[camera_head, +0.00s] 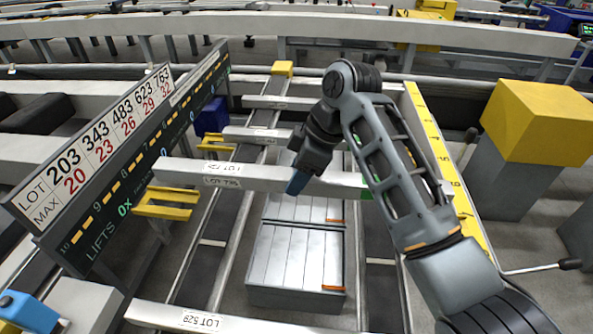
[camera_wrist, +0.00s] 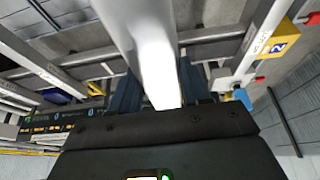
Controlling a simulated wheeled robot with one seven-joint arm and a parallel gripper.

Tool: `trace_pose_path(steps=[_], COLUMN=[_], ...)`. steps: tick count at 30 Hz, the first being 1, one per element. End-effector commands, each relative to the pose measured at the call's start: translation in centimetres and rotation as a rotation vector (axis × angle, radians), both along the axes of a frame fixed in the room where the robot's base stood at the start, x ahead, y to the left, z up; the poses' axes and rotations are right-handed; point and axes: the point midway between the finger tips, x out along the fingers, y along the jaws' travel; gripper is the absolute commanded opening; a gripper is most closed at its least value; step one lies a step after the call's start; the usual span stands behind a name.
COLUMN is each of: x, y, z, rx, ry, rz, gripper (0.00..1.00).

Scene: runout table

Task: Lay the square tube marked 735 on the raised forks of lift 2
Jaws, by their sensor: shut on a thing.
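My gripper (camera_head: 297,183) is shut on a long pale grey square tube (camera_head: 255,178), gripping it right of its middle. The tube's label (camera_head: 222,182) seems to read LOT 735, though the last digits are small. Other yellow forks (camera_head: 215,145) show farther back. In the wrist view the tube (camera_wrist: 155,60) runs between both blue fingers. A yellow block numbered 2 (camera_wrist: 277,45) is at upper right.
A sign board (camera_head: 130,150) with lot and max numbers stands at left. A tube marked LOT 529 (camera_head: 200,320) lies in front; more tubes (camera_head: 280,103) lie behind. A grey slatted stack (camera_head: 290,265) sits below. A yellow-topped post (camera_head: 535,120) stands at right.

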Motion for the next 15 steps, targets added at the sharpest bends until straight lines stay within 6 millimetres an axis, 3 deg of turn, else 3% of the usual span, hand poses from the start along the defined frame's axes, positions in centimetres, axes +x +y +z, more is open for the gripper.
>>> trace_pose_path(steps=[15], x=[0.0], y=[0.0], z=[-4.5], rx=[0.001], ry=[0.001], rz=[0.0], gripper=[0.0])
